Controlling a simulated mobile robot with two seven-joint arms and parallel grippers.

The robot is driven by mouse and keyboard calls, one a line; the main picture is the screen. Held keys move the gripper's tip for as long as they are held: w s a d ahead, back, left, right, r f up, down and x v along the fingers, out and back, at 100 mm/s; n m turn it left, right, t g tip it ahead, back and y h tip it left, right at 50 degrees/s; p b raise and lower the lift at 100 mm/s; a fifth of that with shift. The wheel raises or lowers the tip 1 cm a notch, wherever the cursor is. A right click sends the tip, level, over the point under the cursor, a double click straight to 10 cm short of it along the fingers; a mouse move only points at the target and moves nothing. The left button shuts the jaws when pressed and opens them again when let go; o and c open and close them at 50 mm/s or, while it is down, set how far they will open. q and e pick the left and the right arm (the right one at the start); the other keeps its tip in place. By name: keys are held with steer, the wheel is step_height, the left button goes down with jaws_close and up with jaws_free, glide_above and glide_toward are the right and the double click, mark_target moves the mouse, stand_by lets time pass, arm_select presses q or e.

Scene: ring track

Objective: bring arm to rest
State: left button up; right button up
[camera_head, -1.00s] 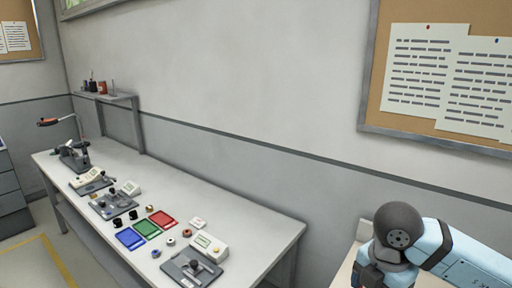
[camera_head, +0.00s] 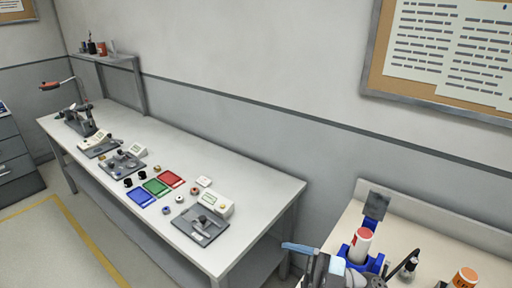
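The light blue arm with a dark round joint, which stood at the lower right before, is out of the picture. A grey shape with a light blue bar on top (camera_head: 300,248) shows at the bottom edge, cut off by the frame.
A long grey workbench (camera_head: 255,188) runs along the wall with red, green and blue trays (camera_head: 156,187) and small devices. A beige table (camera_head: 428,248) at the lower right holds a blue stand with a red-topped white cylinder (camera_head: 361,245) and an orange-labelled bottle (camera_head: 464,279).

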steer(key=w+d+f+m+t+h+p, duration=0.1)
steer(key=w+d+f+m+t+h, duration=0.1)
steer(key=d+f+m+t+h, duration=0.45)
steer(key=w+d+f+m+t+h+p, duration=0.1)
steer(key=f+m+t+h, duration=0.3)
steer(key=m+t, duration=0.55)
steer(key=s+d+f+m+g+h, duration=0.2)
steer(key=s+f, duration=0.4)
steer(key=f, duration=0.3)
steer(key=s+d+f+m+g+h, duration=0.2)
steer(key=s+d+f+g+h, duration=0.2)
steer(key=f, duration=0.5)
steer(key=shift+s+d+m+g+h+p, duration=0.2)
steer(key=shift+s+m+g+h+p, duration=0.35)
steer(key=shift+s+h, duration=0.6)
steer(key=shift+w+r, duration=0.1)
steer(key=shift+c, duration=0.3)
